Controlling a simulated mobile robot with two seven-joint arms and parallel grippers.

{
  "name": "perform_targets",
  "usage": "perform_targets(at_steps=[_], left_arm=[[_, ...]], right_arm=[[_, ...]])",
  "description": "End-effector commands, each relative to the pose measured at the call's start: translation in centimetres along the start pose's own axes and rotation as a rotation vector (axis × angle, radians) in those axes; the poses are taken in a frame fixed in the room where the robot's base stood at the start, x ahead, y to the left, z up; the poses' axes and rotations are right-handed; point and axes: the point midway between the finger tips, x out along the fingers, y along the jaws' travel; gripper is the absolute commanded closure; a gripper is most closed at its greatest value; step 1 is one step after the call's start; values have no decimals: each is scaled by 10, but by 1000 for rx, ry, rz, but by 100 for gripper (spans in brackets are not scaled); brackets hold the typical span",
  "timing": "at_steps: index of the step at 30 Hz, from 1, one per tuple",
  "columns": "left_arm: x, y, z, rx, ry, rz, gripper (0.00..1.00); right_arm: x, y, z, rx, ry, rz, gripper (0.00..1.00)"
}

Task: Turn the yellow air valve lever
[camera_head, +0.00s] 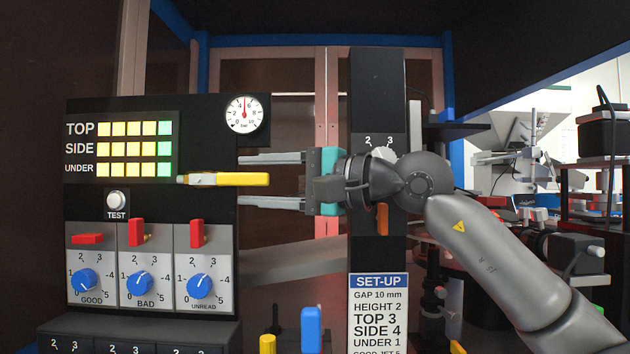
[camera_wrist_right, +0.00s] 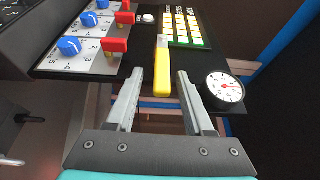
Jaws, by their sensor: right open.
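The yellow air valve lever (camera_head: 228,179) lies horizontally on the dark panel (camera_head: 150,200), below the pressure gauge (camera_head: 245,114). Its free end points right, toward my right gripper. My right gripper (camera_head: 240,180) is open, with one finger above and one below the line of the lever's end. In the right wrist view the lever (camera_wrist_right: 162,68) reaches down between the tips of the open fingers (camera_wrist_right: 157,80). I cannot tell whether either finger touches it. The gauge needle points up, near 5. My left gripper is not in view.
Red levers (camera_head: 88,239) and blue knobs (camera_head: 84,281) sit on the panel's lower part. A white TEST button (camera_head: 116,200) is above them. A dark post (camera_head: 378,85) with a SET-UP card (camera_head: 378,312) stands behind my right arm. Blue (camera_head: 311,330) and yellow handles (camera_head: 267,344) rise below.

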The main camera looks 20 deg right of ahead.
Motion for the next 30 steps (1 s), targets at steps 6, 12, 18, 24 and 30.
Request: perform_targets(at_steps=[6,12,18,24,30], left_arm=[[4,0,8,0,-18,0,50],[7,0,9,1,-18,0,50],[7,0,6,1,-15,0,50],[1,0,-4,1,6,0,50],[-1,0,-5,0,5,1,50]], right_arm=[[-42,0,-1,-1,4,2,48],[-82,1,-1,-1,3,3,48],[-114,2,0,0,1,4,48],[-130,1,1,1,-2,2,48],[-134,0,2,-1,-4,2,48]])
